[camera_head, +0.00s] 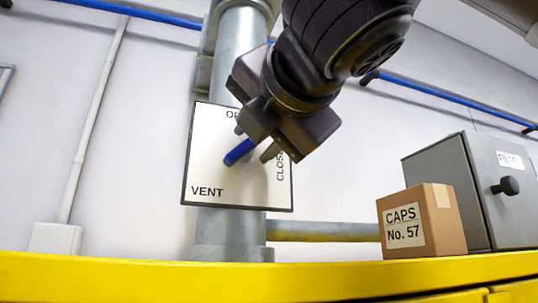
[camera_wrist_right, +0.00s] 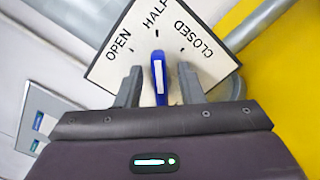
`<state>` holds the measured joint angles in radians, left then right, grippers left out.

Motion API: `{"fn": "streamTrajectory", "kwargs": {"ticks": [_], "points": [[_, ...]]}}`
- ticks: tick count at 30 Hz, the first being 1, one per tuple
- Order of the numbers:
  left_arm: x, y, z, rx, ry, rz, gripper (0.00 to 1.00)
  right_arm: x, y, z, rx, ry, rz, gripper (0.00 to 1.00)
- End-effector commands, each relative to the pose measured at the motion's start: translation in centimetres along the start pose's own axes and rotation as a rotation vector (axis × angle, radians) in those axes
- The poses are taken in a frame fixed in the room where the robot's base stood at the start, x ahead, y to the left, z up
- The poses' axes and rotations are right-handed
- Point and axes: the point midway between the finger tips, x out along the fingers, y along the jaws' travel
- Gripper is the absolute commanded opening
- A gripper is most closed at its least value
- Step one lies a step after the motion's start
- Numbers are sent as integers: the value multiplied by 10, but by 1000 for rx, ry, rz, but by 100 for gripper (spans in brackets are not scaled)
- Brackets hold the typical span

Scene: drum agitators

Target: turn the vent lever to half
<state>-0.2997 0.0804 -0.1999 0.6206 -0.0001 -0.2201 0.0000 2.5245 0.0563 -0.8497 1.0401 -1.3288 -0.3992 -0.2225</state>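The white vent panel (camera_head: 208,160) is mounted on a grey vertical pipe, with VENT, OPEN and CLOSED lettering partly showing. My right gripper (camera_head: 255,142) is in front of it and hides part of it. The blue vent lever (camera_head: 238,152) shows between the fingers. In the right wrist view the panel (camera_wrist_right: 108,68) reads OPEN, HALF and CLOSED. There the blue lever (camera_wrist_right: 160,80) points towards the mark under HALF. My right gripper (camera_wrist_right: 160,88) is open around it, with a gap on each side. My left gripper is in neither view.
A cardboard box (camera_head: 443,222) labelled CAPS No. 57 stands right of the panel, on or behind the yellow ledge (camera_head: 150,275). A grey FILTER cabinet (camera_head: 480,200) with a black knob stands behind it. A horizontal pipe (camera_head: 325,232) runs low on the wall.

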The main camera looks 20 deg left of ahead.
Motion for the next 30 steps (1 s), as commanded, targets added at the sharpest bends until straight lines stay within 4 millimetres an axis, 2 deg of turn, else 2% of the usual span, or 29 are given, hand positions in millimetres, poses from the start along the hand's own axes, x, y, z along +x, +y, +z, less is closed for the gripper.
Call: {"fn": "streamTrajectory", "kwargs": {"ticks": [3,9,12,30], "points": [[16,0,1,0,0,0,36,-21,-3,-3,1,-4,3,35],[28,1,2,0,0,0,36,-53,-2,-2,1,-3,2,35],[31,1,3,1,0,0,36,-62,-2,-1,1,-2,0,35],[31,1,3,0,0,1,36,-66,-1,0,1,0,0,35]]}}
